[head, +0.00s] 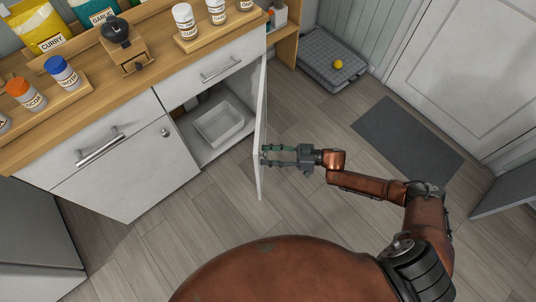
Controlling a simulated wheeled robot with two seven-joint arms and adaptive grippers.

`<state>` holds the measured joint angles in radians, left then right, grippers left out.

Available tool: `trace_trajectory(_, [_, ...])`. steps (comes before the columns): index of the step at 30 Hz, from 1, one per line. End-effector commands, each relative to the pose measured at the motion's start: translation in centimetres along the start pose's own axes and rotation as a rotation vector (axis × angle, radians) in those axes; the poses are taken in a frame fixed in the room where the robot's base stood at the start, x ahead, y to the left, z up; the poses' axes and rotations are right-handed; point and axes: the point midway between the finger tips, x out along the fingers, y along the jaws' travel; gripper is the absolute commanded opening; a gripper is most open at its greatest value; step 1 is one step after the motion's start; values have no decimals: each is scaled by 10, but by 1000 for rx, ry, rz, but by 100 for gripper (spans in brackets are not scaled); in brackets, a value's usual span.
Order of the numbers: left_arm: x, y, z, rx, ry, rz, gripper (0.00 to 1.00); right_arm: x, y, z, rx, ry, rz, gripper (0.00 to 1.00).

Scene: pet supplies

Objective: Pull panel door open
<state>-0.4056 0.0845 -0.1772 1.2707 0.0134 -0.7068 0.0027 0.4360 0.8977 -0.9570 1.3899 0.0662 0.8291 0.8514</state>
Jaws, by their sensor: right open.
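The white panel door (260,120) stands swung out from the lower cabinet at about a right angle, seen nearly edge-on in the head view. Behind it the cabinet compartment is open and holds a white tray (219,124). My right gripper (265,155) is open, its fingers pointing left at the door's right face near the free edge. The fingertips are at or very close to the door; I cannot tell if they touch it. Any knob on that face is hidden. My left gripper is not in view.
A shut cabinet door (125,175) with a round knob is at left. Jars, bags and a grinder (124,45) stand on the wooden counter (165,65). Floor around my right arm is clear.

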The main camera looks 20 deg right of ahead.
Motion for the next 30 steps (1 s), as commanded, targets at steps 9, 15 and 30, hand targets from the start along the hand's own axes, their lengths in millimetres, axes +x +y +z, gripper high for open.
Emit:
trace_trajectory(9, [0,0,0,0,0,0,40,0,0,0,0,0,0,22])
trace_trajectory(15, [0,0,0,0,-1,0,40,0,0,0,0,0,0,8])
trace_trajectory(30, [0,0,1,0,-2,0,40,1,-1,0,0,0,-2,0])
